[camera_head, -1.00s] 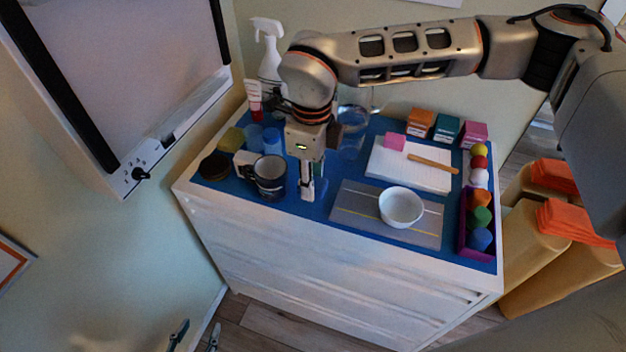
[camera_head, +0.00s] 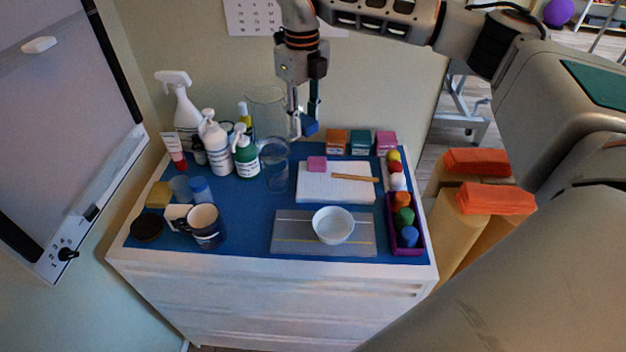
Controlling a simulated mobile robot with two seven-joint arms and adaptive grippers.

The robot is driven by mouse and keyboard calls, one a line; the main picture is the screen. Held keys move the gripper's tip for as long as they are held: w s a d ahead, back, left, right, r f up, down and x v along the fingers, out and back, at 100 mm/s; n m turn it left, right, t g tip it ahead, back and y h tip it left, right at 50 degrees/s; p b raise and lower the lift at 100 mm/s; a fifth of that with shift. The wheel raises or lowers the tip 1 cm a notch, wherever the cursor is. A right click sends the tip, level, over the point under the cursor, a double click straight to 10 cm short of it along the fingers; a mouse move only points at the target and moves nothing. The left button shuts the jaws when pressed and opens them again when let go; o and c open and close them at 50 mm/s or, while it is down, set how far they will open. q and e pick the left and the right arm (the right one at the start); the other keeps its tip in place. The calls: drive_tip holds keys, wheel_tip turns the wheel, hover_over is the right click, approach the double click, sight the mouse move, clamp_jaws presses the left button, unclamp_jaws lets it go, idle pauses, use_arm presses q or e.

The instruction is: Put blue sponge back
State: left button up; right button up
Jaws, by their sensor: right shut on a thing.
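My right gripper (camera_head: 303,124) hangs down from the top of the camera_head view, above the back part of the blue dresser top (camera_head: 240,205). It is shut on the blue sponge (camera_head: 310,127), a small blue block that shows at its fingertips. The sponge is held in the air, in front of the wall and just above and behind the notepad (camera_head: 335,189). The fingers partly hide it. My left gripper is not in view.
A pump bottle (camera_head: 246,158), a spray bottle (camera_head: 186,118) and clear glasses (camera_head: 277,180) stand back left. A mug (camera_head: 207,229) and yellow sponge (camera_head: 158,195) are front left. A white bowl (camera_head: 333,226) sits on a grey mat (camera_head: 290,240). Small boxes (camera_head: 360,142) and a purple tray (camera_head: 419,236) are right.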

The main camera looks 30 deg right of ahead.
drive_tip(key=shift+d+r+m, duration=0.3)
drive_tip(key=shift+d+r, duration=0.15)
drive_tip(key=shift+d, duration=0.35)
hover_over(313, 183)
wheel_tip(313, 183, down, 15)
drive_tip(key=shift+f, duration=0.2)
drive_tip(key=shift+f+b, duration=0.3)
drive_tip(key=shift+f, duration=1.85)
drive_tip(key=shift+f, duration=0.1)
drive_tip(key=o, duration=0.9)
drive_tip(key=shift+c, duration=0.2)
wheel_tip(313, 183, up, 12)
